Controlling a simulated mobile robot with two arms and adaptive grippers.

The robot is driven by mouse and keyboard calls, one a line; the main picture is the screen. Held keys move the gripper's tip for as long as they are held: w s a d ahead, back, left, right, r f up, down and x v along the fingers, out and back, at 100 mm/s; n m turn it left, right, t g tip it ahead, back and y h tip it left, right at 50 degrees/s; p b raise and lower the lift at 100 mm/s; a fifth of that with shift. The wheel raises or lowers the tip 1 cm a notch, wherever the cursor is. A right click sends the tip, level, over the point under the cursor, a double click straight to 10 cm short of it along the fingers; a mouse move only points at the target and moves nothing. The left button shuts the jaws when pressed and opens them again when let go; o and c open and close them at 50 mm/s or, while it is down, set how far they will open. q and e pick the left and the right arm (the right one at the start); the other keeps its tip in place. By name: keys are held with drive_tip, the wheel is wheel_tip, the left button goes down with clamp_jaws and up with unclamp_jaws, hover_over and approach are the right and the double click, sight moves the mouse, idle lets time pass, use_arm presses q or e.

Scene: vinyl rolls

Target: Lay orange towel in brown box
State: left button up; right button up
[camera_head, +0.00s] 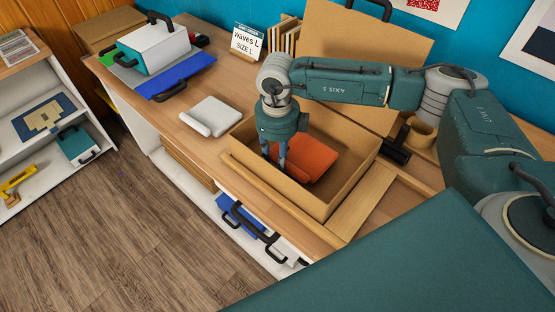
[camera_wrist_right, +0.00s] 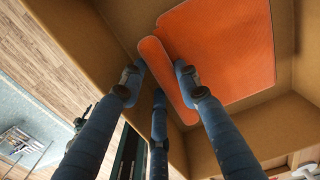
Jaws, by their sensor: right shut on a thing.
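The orange towel (camera_head: 310,158) lies inside the open brown box (camera_head: 275,192) on the wooden counter. In the right wrist view the towel (camera_wrist_right: 222,52) shows as a flat sheet with a thick rolled edge. My right gripper (camera_head: 275,160) reaches down into the box at the towel's left side. In the right wrist view my right gripper (camera_wrist_right: 160,84) has its fingers around the rolled edge and is shut on it. The towel appears low in the box; I cannot tell whether it fully touches the bottom. My left gripper is not in view.
A white towel (camera_head: 210,116) lies left of the box. A sign (camera_head: 246,42) and a large cardboard panel (camera_head: 350,45) stand behind. A black-handled tool (camera_head: 396,148) and a mug (camera_head: 420,133) are right of the box. A blue board (camera_head: 178,77) lies at the far left.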

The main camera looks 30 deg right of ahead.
wheel_tip(320, 180, down, 2)
drive_tip(key=shift+f, duration=0.1)
drive_tip(key=shift+w+f, duration=0.1)
drive_tip(key=shift+f, duration=0.1)
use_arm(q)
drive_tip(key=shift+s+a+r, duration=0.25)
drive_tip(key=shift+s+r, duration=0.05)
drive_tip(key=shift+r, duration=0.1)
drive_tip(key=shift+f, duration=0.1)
use_arm(e)
drive_tip(key=shift+f, duration=0.2)
drive_tip(key=o, duration=1.2)
drive_tip(key=shift+r, duration=0.1)
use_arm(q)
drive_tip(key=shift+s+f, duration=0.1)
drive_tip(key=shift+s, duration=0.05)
use_arm(e)
drive_tip(key=shift+r, duration=0.1)
